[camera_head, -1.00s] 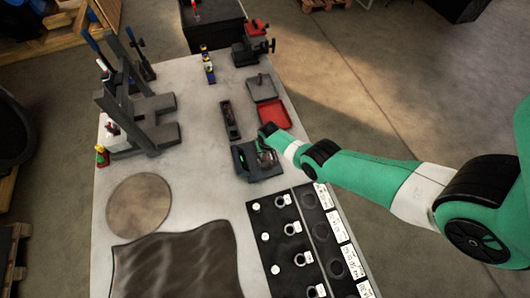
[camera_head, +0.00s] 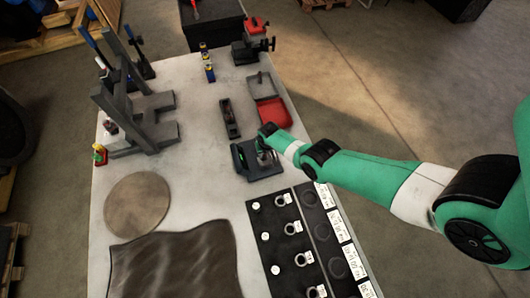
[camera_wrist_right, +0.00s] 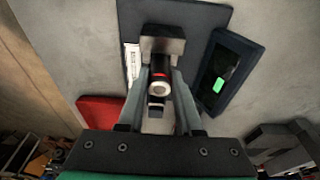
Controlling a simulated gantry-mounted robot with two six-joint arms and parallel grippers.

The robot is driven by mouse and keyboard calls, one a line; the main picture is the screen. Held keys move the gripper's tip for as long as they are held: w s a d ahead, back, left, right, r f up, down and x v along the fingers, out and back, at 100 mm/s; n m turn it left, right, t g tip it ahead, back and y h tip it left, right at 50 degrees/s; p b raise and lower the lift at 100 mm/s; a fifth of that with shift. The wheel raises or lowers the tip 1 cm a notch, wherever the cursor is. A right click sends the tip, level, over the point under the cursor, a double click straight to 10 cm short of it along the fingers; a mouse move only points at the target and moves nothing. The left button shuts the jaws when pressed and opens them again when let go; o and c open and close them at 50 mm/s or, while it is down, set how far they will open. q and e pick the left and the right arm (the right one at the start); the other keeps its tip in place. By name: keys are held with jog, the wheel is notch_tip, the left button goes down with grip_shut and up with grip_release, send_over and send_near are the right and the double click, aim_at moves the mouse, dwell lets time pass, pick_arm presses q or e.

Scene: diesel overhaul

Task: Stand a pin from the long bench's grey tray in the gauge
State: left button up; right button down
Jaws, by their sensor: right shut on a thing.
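The gauge (camera_head: 243,157) is a dark unit on the bench, left of my right gripper in the head view. In the right wrist view its base plate (camera_wrist_right: 190,14), a grey block (camera_wrist_right: 162,42) and a panel with a green display (camera_wrist_right: 219,84) show. My right gripper (camera_head: 265,152) is down at the gauge. In the wrist view its fingers (camera_wrist_right: 160,80) are shut on what seems to be the pin (camera_wrist_right: 159,88), seen as a pale round end. A black cylinder with a red ring adjoins it. I cannot tell whether the pin touches the base. The grey tray (camera_head: 252,93) lies farther back.
A red tray (camera_head: 271,113) lies between the grey tray and the gauge. A narrow dark box (camera_head: 230,120) stands beside it. A black mat with rings (camera_head: 290,228) lies in front. A grey stand (camera_head: 150,110) is at the left. Bench between stand and gauge is clear.

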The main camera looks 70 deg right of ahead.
jog(key=shift+f+b, duration=0.35)
jog(key=shift+f, duration=0.1)
jog(key=shift+f, duration=0.15)
jog(key=shift+f+b, duration=0.3)
jog(key=shift+b, duration=0.15)
jog(key=c, duration=0.5)
grip_release()
jog(key=shift+o, duration=0.3)
jog(key=o, duration=0.3)
jog(key=shift+o, duration=0.2)
